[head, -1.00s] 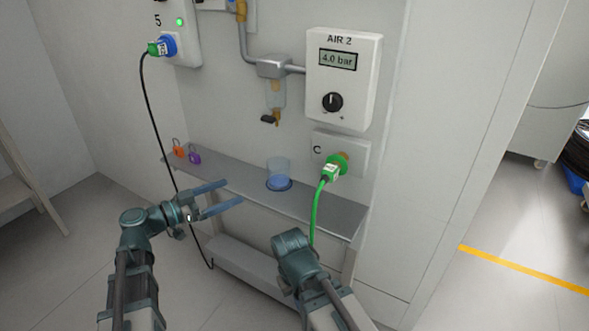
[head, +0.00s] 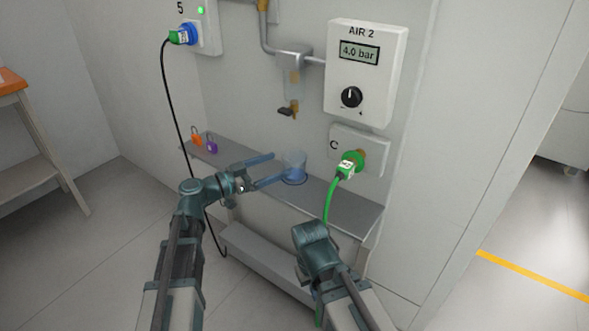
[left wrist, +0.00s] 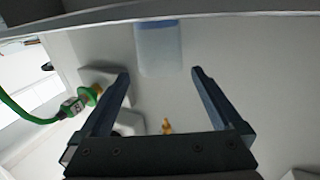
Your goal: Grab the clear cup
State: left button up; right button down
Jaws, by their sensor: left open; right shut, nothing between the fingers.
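The clear cup (head: 294,167), see-through with a bluish lower part, stands upright on the grey wall shelf (head: 335,199). My left gripper (head: 279,168) is open, with its fingers pointing at the cup from the left and the tips close to its side. In the left wrist view the picture is upside down. The cup (left wrist: 158,48) appears there centred between the lines of the two open fingers (left wrist: 159,74), near the tips; I cannot tell whether they touch it. My right arm is bent in front of the shelf, and its gripper fingers are hidden.
A green plug (head: 351,163) with a green hose sits in socket C, just right of the cup. An orange padlock (head: 196,139) and a purple one (head: 211,145) are at the shelf's left end. A drain valve (head: 291,112) hangs above the cup. A black cable drops behind my left arm.

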aim_at(284, 162)
pick_arm(q)
jog(key=shift+x, duration=2.7)
jog(key=c, duration=1.3)
